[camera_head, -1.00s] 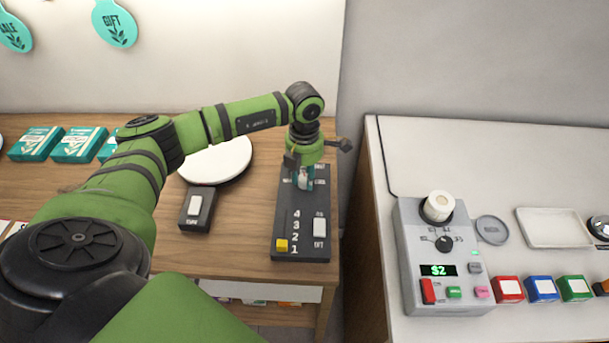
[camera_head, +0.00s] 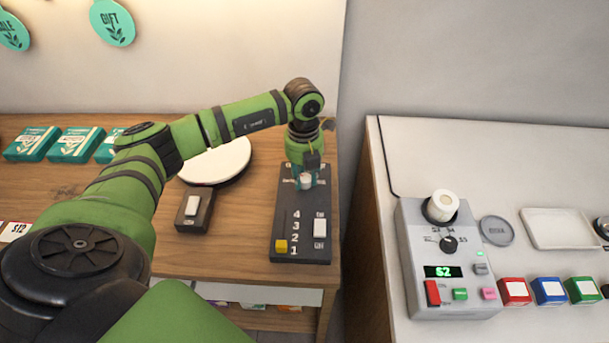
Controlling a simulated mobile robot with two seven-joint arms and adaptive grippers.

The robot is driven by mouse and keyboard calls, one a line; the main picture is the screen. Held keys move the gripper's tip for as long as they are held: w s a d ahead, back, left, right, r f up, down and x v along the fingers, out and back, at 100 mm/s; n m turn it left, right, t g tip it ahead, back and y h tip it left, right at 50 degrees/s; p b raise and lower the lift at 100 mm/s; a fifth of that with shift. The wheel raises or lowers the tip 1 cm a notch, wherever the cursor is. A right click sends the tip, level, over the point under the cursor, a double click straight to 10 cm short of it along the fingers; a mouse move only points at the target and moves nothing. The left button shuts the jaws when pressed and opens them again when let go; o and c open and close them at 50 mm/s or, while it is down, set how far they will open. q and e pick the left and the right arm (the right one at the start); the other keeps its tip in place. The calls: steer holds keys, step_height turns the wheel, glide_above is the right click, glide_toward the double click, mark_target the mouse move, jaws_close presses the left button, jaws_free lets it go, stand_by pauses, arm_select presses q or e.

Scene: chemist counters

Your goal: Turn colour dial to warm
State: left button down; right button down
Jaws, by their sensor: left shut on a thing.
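A dark control panel (camera_head: 303,238) lies on the wooden counter, with a yellow slider knob (camera_head: 281,246) near the number 1 of a 1-to-4 scale and a white rocker switch (camera_head: 320,230) at its right. A light-coloured dial (camera_head: 306,182) sits at the panel's far end. My left gripper (camera_head: 305,180) points down over that end, its fingers shut on the dial. The gripper and wrist partly cover the dial and its labels, so I cannot read its setting. My right gripper is not in view.
A white round plate (camera_head: 215,161) and a small switch box (camera_head: 194,209) are left of the panel. Teal boxes (camera_head: 77,145) stand farther left. Across a gap, the right counter (camera_head: 420,150) holds a grey console (camera_head: 448,262) and coloured blocks.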

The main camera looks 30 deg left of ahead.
mark_target(304, 177)
arm_select(q)
steer(key=shift+n, duration=0.6)
steer(key=c, duration=0.9)
jaws_free()
step_height(304, 177, up, 12)
